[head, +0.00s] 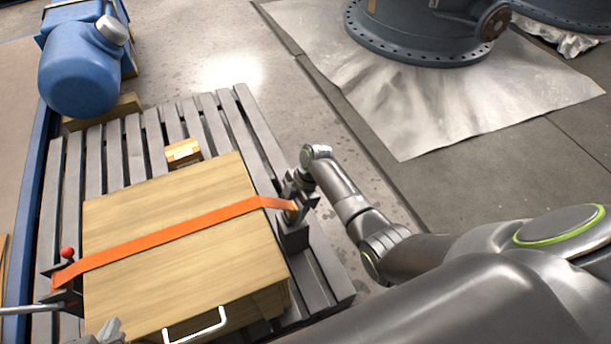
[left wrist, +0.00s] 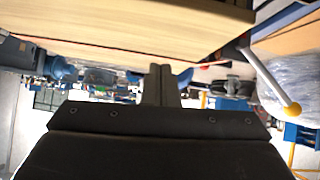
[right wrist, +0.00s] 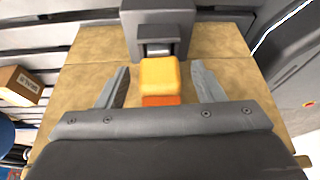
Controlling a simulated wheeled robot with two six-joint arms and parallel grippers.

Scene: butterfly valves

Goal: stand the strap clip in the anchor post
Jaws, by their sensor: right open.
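The yellow strap clip (right wrist: 160,77) is at the end of the orange strap (head: 170,235). In the right wrist view it lies between my open right fingers (right wrist: 158,88), with a gap on each side. The dark anchor post (right wrist: 157,25) is right beyond it; I cannot tell whether the clip is seated in its opening. In the head view my right gripper (head: 299,193) is over the post (head: 294,236) and largely hides the clip. My left gripper (head: 108,331) shows at the bottom edge; its fingers (left wrist: 161,84) are together, with nothing visible between them.
The strap crosses a wooden crate (head: 150,270) with a white handle (head: 196,328), on a grey slatted pallet (head: 105,160). A red-knobbed bracket (head: 67,254) stands at its left side. A small cardboard box (head: 182,153) and a blue motor (head: 80,70) are behind.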

